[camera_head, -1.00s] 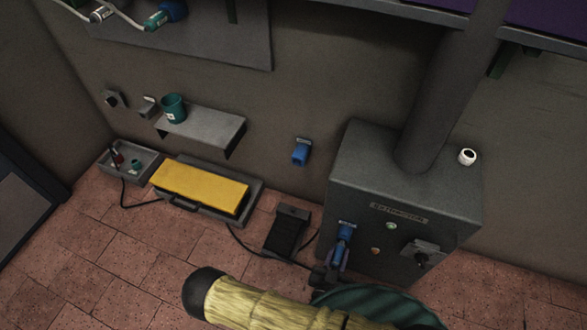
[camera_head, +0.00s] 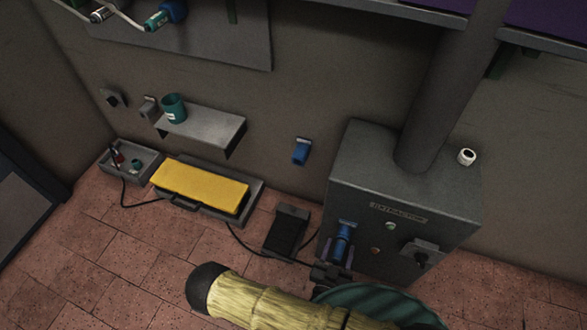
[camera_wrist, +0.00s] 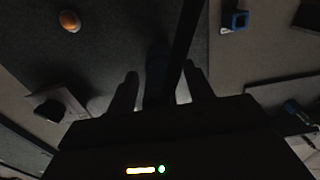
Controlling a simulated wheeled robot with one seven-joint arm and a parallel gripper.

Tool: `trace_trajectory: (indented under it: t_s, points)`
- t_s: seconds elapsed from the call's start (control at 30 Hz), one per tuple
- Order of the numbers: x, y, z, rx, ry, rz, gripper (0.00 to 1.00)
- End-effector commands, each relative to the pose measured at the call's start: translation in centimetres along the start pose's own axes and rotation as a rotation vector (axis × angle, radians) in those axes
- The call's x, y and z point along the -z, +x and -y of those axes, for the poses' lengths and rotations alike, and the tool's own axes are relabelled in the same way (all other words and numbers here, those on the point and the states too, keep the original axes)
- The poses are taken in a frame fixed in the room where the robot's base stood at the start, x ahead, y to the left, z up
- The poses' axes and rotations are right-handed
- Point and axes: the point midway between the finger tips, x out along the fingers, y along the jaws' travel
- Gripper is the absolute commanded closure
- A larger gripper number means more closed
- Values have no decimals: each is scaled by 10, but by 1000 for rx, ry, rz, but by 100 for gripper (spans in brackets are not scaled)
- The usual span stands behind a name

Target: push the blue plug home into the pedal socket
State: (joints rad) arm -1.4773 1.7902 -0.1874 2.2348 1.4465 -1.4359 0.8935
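The blue plug (camera_head: 342,236) is at a blue-topped socket on the front of the grey extractor cabinet, low on its left side, in the head view. I cannot tell how deep it sits. My gripper (camera_head: 337,254) is at the plug, with one finger on each side of it. In the wrist view, my gripper (camera_wrist: 160,80) has its fingers apart, with visible gaps beside the dim dark-blue plug (camera_wrist: 157,72) between them. The plug's tip and the socket mouth are hidden in shadow.
The grey cabinet (camera_head: 385,170) carries a knob box (camera_head: 420,252) and small buttons right of the plug. A black pedal (camera_head: 287,230) lies on the floor to the left. Another blue socket (camera_head: 301,150) is on the wall. A yellow pad (camera_head: 200,184) lies further left.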

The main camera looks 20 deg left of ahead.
Motion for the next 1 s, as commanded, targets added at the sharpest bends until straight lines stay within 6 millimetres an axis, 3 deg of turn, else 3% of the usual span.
trace_trajectory:
  t_s: [0.27, 0.7, 1.0]
  points:
    - [0, -5, 0, 1, 0, 0, 48]
    - [1, -67, 0, 2, 0, 1, 48]
    - [0, -75, 0, 0, 0, 0, 48]
